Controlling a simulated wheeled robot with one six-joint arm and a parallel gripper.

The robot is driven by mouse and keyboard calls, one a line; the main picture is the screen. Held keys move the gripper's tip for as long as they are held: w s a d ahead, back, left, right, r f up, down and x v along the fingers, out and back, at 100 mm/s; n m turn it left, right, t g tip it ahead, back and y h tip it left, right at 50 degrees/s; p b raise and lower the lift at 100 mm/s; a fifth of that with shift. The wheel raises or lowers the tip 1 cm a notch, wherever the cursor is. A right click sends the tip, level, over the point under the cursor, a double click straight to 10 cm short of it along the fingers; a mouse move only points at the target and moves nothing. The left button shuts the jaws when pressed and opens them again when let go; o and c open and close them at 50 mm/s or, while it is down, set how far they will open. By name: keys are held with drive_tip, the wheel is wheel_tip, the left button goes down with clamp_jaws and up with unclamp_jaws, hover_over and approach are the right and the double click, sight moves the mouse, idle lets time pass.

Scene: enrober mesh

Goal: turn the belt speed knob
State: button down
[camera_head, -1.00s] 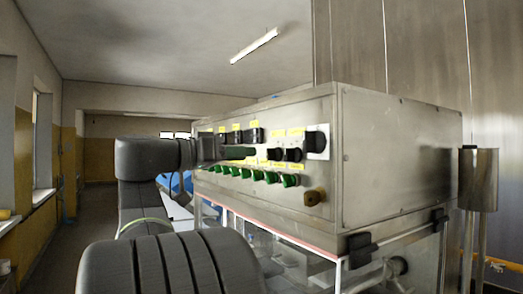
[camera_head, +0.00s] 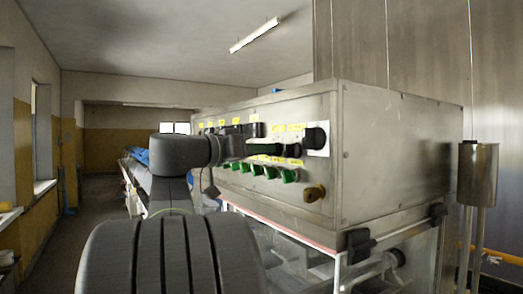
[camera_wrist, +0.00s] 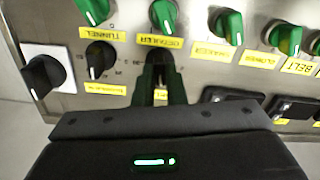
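My gripper (camera_wrist: 161,80) points at a steel control panel (camera_wrist: 200,75). In the wrist view its two dark fingers stand slightly apart on either side of a black knob (camera_wrist: 159,56) with scale numbers around it. The fingers hide part of this knob and most of its yellow label; whether they press on it cannot be told. A yellow label reading BELT (camera_wrist: 298,67) is near the right edge, beside a green knob (camera_wrist: 316,45). In the head view my gripper (camera_head: 278,151) reaches in from the left along the panel front.
A second black knob (camera_wrist: 100,60) is left of the fingers, then a larger black switch (camera_wrist: 45,76) on a white plate. Several green knobs line the top, one (camera_wrist: 163,15) above the fingers. Black rocker switches (camera_wrist: 292,108) are at lower right.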

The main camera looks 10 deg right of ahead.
drive_tip(key=shift+n+b, duration=0.35)
drive_tip(key=shift+n, duration=2.35)
drive_tip(key=c, duration=1.5)
unclamp_jaws()
drive_tip(key=shift+a, duration=0.1)
drive_tip(key=b+v, duration=0.3)
drive_tip(key=v, duration=1)
drive_tip(key=shift+s+a, duration=0.1)
drive_tip(key=shift+a, duration=0.25)
drive_tip(key=shift+d, duration=0.1)
drive_tip(key=p+x, duration=0.3)
drive_tip(key=x, duration=1)
drive_tip(key=shift+d, duration=0.35)
